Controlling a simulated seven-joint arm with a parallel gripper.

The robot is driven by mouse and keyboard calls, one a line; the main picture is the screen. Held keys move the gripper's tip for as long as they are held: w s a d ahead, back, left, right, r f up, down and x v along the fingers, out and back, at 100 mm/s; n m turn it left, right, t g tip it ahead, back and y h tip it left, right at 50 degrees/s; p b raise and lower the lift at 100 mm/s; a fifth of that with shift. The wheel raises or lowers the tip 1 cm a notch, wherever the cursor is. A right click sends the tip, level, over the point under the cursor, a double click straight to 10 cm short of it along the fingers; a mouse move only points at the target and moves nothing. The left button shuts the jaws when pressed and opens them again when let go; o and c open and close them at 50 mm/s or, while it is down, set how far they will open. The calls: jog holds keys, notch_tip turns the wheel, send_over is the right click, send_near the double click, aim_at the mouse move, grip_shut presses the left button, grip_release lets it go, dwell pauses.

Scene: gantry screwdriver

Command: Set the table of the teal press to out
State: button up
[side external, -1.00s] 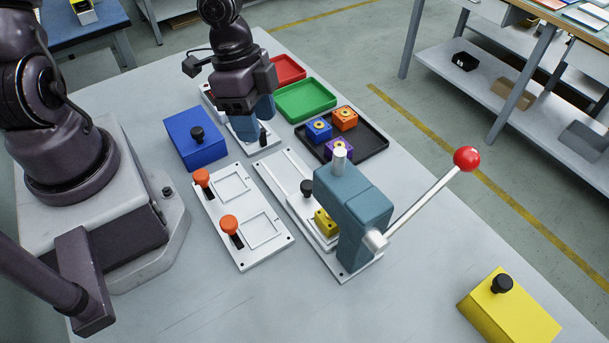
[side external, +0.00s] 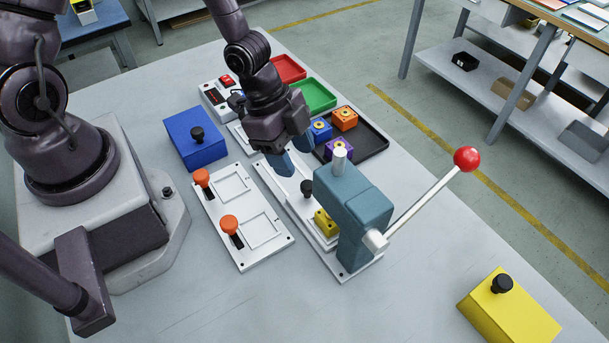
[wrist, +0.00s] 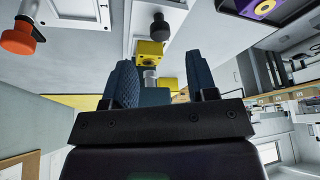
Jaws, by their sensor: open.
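The teal press (side external: 362,210) stands on a white base plate (side external: 270,177) near the middle of the work table, with a long lever ending in a red ball (side external: 467,159). Its white sliding table (side external: 298,206) carries a black knob (side external: 306,187) and a yellow block (side external: 325,222), close to the press column. In the wrist view the black knob (wrist: 159,27) and yellow block (wrist: 149,50) lie beyond my fingers. My gripper (side external: 291,165) is open and empty, above the far end of the base plate, short of the knob. The wrist view also shows its spread fingers (wrist: 165,85).
A black tray (side external: 372,150) holding blue, orange and purple blocks is right of my gripper. A white fixture with orange knobs (side external: 229,223) lies left of the press. Blue (side external: 195,138) and yellow (side external: 509,312) boxes have black knobs. The front table area is clear.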

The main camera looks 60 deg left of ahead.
aim_at(306, 183)
jog(key=shift+x, duration=2.95)
jog(key=shift+a, duration=0.15)
grip_shut()
